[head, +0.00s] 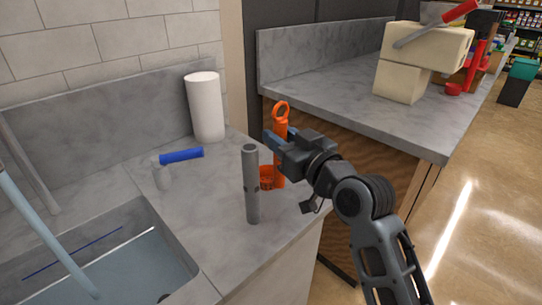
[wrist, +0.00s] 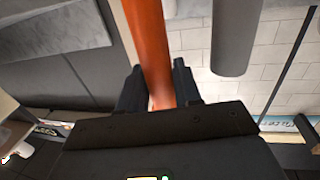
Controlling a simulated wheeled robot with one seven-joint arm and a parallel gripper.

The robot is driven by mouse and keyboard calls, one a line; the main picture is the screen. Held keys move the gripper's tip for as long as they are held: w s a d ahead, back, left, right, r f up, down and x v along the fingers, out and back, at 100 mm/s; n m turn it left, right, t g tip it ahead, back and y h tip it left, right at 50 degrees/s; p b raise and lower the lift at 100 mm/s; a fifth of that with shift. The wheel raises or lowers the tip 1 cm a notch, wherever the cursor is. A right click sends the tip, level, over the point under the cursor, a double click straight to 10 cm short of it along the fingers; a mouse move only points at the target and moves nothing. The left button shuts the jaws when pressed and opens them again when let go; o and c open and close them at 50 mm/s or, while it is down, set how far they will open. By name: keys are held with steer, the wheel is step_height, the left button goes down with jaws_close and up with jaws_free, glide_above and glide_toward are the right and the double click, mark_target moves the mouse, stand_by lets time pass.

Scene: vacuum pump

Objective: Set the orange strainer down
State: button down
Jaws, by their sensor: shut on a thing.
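The orange strainer (head: 281,118) is upright in the head view, with a ring at its top and a small basket low down, partly behind a grey cylinder. My gripper (head: 281,137) is shut on its handle from the right. In the wrist view the orange handle (wrist: 149,40) runs between the two fingers of my gripper (wrist: 158,88). The strainer's lower end is close to the grey countertop (head: 215,215) near its right edge. I cannot tell whether it touches the surface.
A grey cylinder (head: 251,190) stands upright just left of the strainer. A blue-headed tap or pump (head: 181,155), a white paper roll (head: 205,105) and a sink (head: 120,265) are further left. Another counter (head: 340,85) with a cream mixer (head: 410,65) lies at back right.

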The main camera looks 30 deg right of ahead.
mark_target(272, 178)
steer(key=shift+w+a+f, duration=0.55)
steer(key=shift+w+f, duration=0.15)
steer(key=shift+w, duration=0.15)
steer(key=shift+f, duration=2.1)
steer(key=c, duration=1.1)
jaws_free()
steer(key=shift+o, duration=0.2)
steer(key=shift+r, duration=0.25)
steer(key=s+d+b, duration=0.1)
steer(key=s+b, duration=0.1)
steer(key=s, duration=1)
steer(key=shift+d, duration=0.2)
steer(key=shift+f, duration=0.2)
